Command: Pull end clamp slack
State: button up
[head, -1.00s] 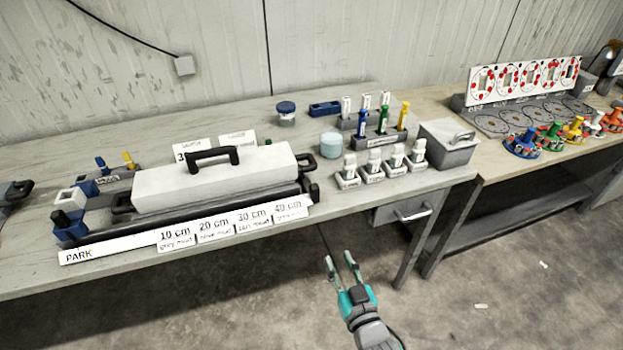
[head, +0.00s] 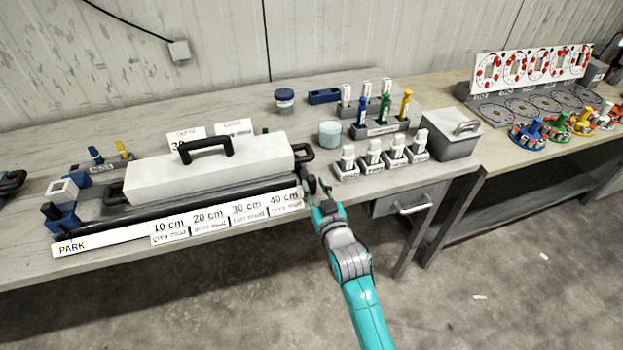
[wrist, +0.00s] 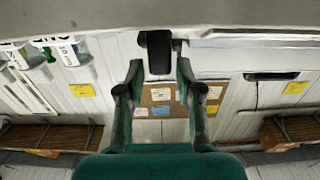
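A long white box-like cover with a black handle (head: 207,149) lies over the core liner rig on the bench. A black rod (head: 215,198) runs along its front. A dark clamp part (head: 310,184) is at the rod's right end. My gripper (head: 321,190) is at that end, and its fingers partly overlap the clamp in the head view. In the wrist view my gripper (wrist: 160,75) is open, and a black block (wrist: 158,52), likely the clamp's handle, stands between and just beyond the fingertips with gaps on both sides. Contact is not visible.
A "PARK" strip with 10 to 40 cm labels (head: 190,228) lies along the front edge. White-capped holders (head: 373,158), a grey lidded box (head: 448,135) and a pale blue jar (head: 330,134) stand to the right.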

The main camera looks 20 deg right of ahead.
aim_at(313, 183)
jog(key=shift+w, duration=1.6)
grip_shut()
